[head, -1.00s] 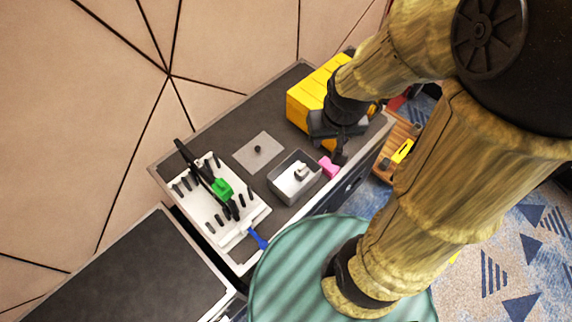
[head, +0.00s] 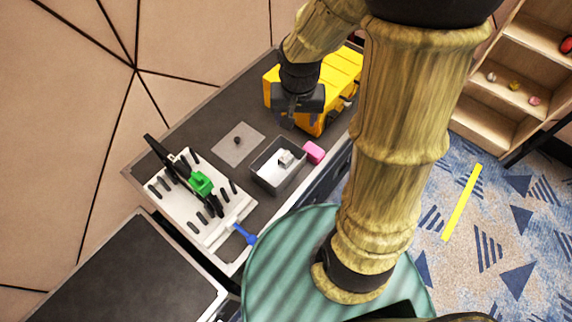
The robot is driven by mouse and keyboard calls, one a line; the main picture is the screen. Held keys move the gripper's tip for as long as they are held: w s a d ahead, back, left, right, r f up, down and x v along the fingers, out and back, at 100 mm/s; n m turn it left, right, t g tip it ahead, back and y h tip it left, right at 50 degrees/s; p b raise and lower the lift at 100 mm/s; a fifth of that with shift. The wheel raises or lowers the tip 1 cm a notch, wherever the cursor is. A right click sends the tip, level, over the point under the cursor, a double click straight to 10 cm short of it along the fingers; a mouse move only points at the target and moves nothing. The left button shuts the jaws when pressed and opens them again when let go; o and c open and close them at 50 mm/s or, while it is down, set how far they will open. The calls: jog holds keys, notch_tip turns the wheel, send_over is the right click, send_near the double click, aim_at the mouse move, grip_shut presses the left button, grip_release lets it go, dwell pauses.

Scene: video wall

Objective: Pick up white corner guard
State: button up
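A small white angular piece (head: 287,158), which looks like the white corner guard, lies inside a grey open bin (head: 262,181) on the dark counter. It is near the bin's upper right part. My gripper (head: 300,121) is above the counter, up and slightly right of the bin, in front of the yellow case. Its dark fingers seem to stand apart with nothing visible between them. It does not touch the white piece. The fingertips are small and partly lost against the dark counter.
A pink block (head: 314,152) sits close to the bin's right side. A yellow case (head: 335,80) stands behind my gripper. A grey plate with a knob (head: 238,144) lies left of the bin.

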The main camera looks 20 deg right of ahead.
aim_at(286, 153)
jog(key=w+f+m+b, duration=0.3)
jog(key=w+f+b, duration=0.1)
jog(key=f, duration=0.4)
jog(key=w+f+m+g+b, duration=0.1)
jog(key=w+f+m+b, duration=0.3)
jog(key=f, duration=0.4)
jog(key=w+b, duration=0.1)
jog(key=b, duration=0.1)
jog(key=shift+w+d+g+b, duration=0.25)
jog(key=shift+d+g+b, duration=0.05)
jog(key=shift+d+b, duration=0.1)
notch_tip(286, 153, down, 12)
jog(key=shift+f+b, duration=0.2)
jog(key=shift+b, duration=0.15)
jog(key=f, duration=0.5)
jog(key=shift+a+f, duration=0.1)
jog(key=shift+a, duration=0.15)
